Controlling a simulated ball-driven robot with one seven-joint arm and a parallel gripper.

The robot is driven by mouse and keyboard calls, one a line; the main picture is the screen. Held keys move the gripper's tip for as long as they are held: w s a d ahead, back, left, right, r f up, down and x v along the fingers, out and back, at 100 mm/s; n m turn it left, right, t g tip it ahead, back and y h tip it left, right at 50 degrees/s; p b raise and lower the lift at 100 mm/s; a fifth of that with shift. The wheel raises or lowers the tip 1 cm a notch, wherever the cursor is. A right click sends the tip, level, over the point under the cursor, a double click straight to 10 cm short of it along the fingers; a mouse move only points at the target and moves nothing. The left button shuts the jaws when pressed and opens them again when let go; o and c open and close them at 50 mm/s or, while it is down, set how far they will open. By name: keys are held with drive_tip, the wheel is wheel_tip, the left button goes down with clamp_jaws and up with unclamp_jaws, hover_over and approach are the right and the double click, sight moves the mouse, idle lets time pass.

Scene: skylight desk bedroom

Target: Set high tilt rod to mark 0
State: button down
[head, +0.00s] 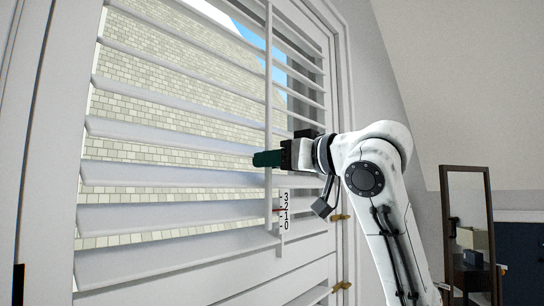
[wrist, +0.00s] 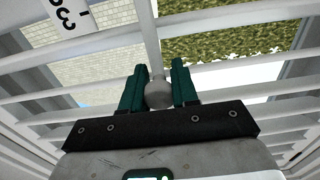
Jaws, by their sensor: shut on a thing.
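The white tilt rod (head: 268,95) runs upright down the front of the louvered shutter (head: 170,220). My gripper (head: 262,158) reaches in from the right, its green fingers at the rod. In the wrist view, the fingers of my gripper (wrist: 158,75) are shut on a pale, rounded part of the rod (wrist: 157,95), one finger on each side. The mark scale (head: 285,211) hangs beside the rod's lower end, reading 3, 2, 1, 0 from top to bottom. A red pointer (head: 277,210) sits between 2 and 1. The scale card (wrist: 70,14) is cut off in the wrist view.
The louvers are tilted open, with a brick wall visible behind them. Brass hardware (head: 342,217) is on the frame right of the scale. A dark-framed mirror (head: 442,215) stands at the far right. The sloped wall is bare.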

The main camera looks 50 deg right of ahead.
sight(271, 181)
wheel_tip(271, 181, down, 4)
drive_tip(key=shift+f+b, duration=0.1)
drive_tip(key=shift+b, duration=0.65)
drive_tip(key=c, duration=1.1)
unclamp_jaws()
drive_tip(key=shift+w, duration=0.1)
drive_tip(key=shift+o, duration=1.2)
drive_tip(key=s+b, duration=0.2)
drive_tip(key=s, duration=0.9)
drive_tip(key=shift+d, duration=0.2)
